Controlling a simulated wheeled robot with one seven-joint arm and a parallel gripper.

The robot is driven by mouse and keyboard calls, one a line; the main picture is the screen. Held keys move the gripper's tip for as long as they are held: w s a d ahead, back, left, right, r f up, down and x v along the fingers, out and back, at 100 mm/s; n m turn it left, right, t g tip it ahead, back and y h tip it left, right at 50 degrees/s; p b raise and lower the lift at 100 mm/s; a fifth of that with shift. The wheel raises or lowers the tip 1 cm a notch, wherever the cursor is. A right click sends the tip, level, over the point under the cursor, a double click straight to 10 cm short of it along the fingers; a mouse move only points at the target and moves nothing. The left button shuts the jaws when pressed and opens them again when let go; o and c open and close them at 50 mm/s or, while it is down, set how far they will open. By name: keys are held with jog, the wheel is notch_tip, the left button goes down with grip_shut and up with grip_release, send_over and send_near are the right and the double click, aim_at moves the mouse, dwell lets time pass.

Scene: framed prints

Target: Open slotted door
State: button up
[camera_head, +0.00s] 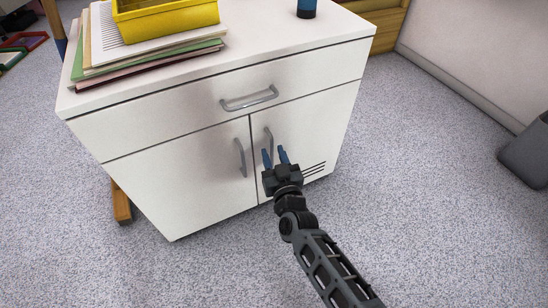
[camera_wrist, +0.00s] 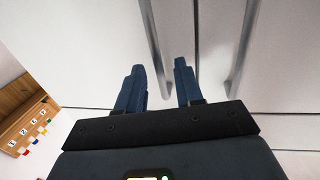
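The white cabinet's slotted door (camera_head: 305,140) is the right of two lower doors and looks shut, with dark slots low on its right side. Its grey vertical bar handle (camera_head: 268,140) stands near the middle seam. My gripper (camera_head: 274,155) is in front of this door with its two blue fingers apart. In the wrist view, which looks upside down, the door's handle (camera_wrist: 152,35) runs across the space between the fingertips (camera_wrist: 159,66). I cannot tell how deep the fingers reach around it. The gripper's black body hides part of the door in the head view.
The left door (camera_head: 185,170) has its own handle (camera_head: 240,157), close beside my gripper. A drawer with a handle (camera_head: 249,98) is above. Papers (camera_head: 150,52), a yellow tray (camera_head: 165,18) and a blue object (camera_head: 306,8) stand on top. Carpet is clear at front; a grey bin (camera_head: 527,155) is right.

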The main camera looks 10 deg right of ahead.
jog(key=shift+c, duration=0.3)
grip_shut()
dwell(1.1)
